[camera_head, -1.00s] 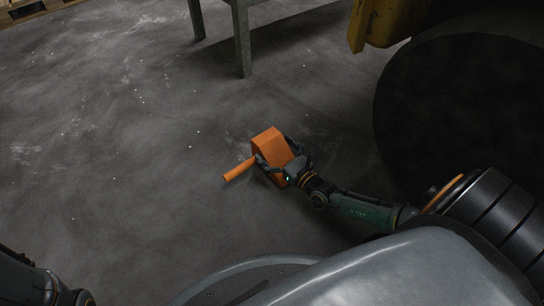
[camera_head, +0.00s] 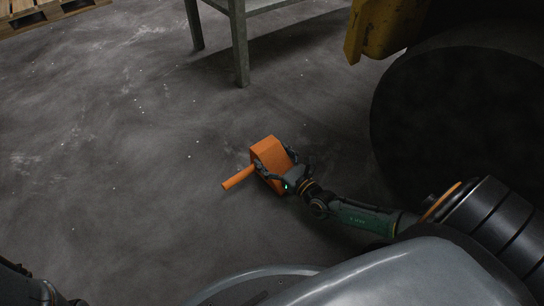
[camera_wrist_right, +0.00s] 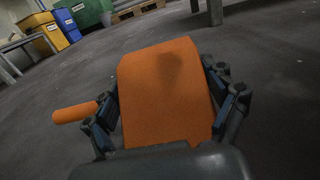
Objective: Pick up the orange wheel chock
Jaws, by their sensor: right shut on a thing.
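The orange wheel chock (camera_head: 269,151) is a block with a round orange handle (camera_head: 238,178) sticking out to the lower left. It shows in the head view near the middle, over the grey floor. My right gripper (camera_head: 276,168) is shut on the chock, with a finger on either side of it. In the right wrist view the chock (camera_wrist_right: 165,90) fills the space between the fingers, and its handle (camera_wrist_right: 75,113) points left past the left finger. I cannot tell whether the chock touches the floor. My left gripper is not in view; only part of my left arm shows at the lower left.
A large dark wheel (camera_head: 455,125) stands at the right, below a yellow machine part (camera_head: 378,30). A grey metal table leg (camera_head: 239,45) stands at the back. A wooden pallet (camera_head: 45,12) lies far left. The floor at left is clear.

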